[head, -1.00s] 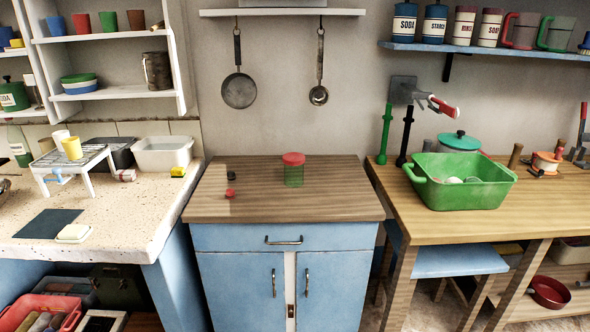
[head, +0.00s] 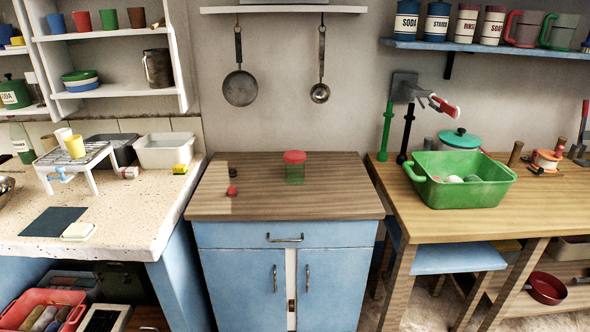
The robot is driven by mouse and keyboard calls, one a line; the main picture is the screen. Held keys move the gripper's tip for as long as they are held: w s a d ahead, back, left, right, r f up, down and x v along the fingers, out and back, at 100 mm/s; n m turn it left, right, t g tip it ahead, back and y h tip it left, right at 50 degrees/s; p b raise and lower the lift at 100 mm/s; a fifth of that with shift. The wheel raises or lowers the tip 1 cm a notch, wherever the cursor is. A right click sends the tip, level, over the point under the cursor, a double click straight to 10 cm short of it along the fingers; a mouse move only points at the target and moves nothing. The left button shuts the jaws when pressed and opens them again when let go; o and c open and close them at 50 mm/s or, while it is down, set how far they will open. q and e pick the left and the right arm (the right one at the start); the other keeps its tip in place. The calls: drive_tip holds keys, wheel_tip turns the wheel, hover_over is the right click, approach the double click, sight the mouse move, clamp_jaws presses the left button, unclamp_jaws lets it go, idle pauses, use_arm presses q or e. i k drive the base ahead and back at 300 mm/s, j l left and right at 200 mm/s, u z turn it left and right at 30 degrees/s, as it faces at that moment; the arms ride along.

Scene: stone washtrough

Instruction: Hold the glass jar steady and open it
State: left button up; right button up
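The glass jar (head: 295,173) stands upright on the wooden top of the blue cabinet (head: 255,207), right of its middle. It is greenish and see-through, and a red lid (head: 295,157) sits on its top. No gripper touches the jar. Neither of my grippers shows in the head view.
Two small round items, one dark (head: 232,172) and one red (head: 232,191), lie left of the jar. A green basin (head: 460,190) stands on the right table. A white dish rack (head: 75,160) stands on the left stone counter.

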sight(294, 172)
drive_tip(key=i, duration=0.9)
